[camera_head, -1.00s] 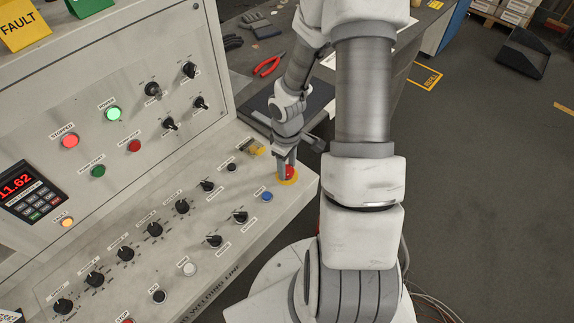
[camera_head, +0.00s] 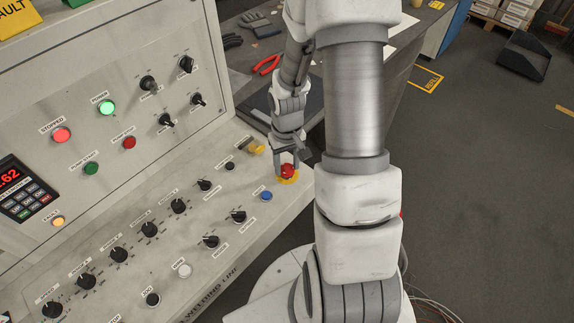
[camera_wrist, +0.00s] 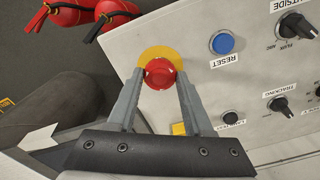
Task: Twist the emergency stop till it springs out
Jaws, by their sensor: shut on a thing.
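The emergency stop is a red mushroom button (camera_head: 288,170) on a yellow round plate, near the right end of the sloping control panel (camera_head: 215,255). It also shows in the wrist view (camera_wrist: 160,74), with the yellow plate (camera_wrist: 151,54) around its far side. My gripper (camera_head: 287,167) is at the button, pointing down at it. In the wrist view its two grey fingers (camera_wrist: 160,80) stand on either side of the red head and are closed on it. Whether the button is up or pressed in cannot be told.
A blue reset button (camera_wrist: 222,43) sits close beside the stop. Black knobs (camera_head: 239,216) and a yellow part (camera_head: 256,148) are also nearby on the panel. Red pliers (camera_head: 266,65) lie on the bench behind.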

